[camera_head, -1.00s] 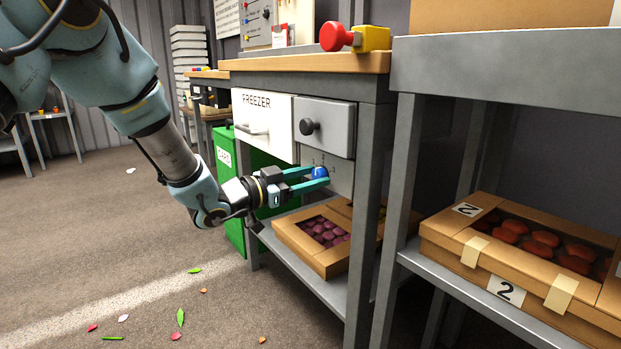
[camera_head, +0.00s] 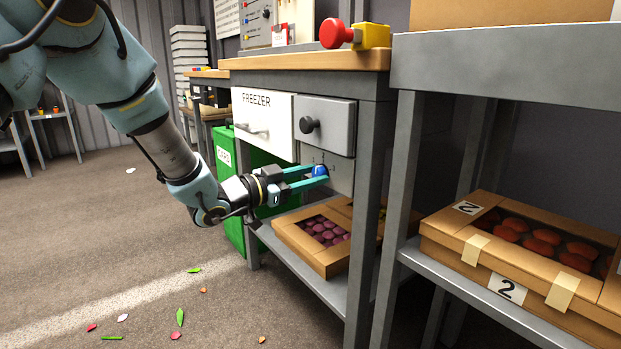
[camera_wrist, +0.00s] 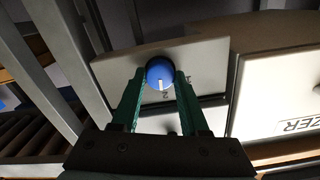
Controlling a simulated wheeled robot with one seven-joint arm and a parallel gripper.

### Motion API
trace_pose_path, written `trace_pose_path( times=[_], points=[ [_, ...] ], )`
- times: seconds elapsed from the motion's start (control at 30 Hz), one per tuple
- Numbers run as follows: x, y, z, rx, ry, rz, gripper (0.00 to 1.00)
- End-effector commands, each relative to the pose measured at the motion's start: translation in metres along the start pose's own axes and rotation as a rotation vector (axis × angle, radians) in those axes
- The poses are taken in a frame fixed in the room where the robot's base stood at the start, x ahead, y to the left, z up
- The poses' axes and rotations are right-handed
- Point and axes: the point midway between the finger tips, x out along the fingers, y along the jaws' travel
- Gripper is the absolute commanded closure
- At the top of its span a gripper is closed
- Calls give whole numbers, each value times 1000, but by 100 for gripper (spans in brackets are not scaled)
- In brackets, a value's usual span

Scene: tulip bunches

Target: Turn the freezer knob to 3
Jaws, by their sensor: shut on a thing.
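The freezer knob (camera_head: 319,170) is a small round blue knob on a grey panel below the drawers. My gripper (camera_head: 307,178) is shut on it, with one green finger on each side. In the wrist view the blue knob (camera_wrist: 159,72) sits between the fingertips of my gripper (camera_wrist: 160,82). Its white pointer mark points down in that picture, close to the numeral 2 (camera_wrist: 165,94). Another small mark shows to the right of the knob. The fingers hide part of the scale, and I cannot see a 3. The white FREEZER front (camera_head: 264,123) is above and left of the knob.
A grey drawer with a dark round pull (camera_head: 310,125) is just above the knob. A table leg (camera_head: 370,220) stands close on the right. An open carton (camera_head: 330,262) sits on the shelf below. A green bin (camera_head: 232,205) stands behind my gripper.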

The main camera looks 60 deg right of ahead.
Motion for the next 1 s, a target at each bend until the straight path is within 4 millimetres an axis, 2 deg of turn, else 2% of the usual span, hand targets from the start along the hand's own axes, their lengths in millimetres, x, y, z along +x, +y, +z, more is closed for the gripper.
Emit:
trace_pose_path(
  times=[0.7,1.0],
  points=[
    [-1,2,5,627,-1,0,100],
    [-1,2,4,844,-1,1,100]
  ],
)
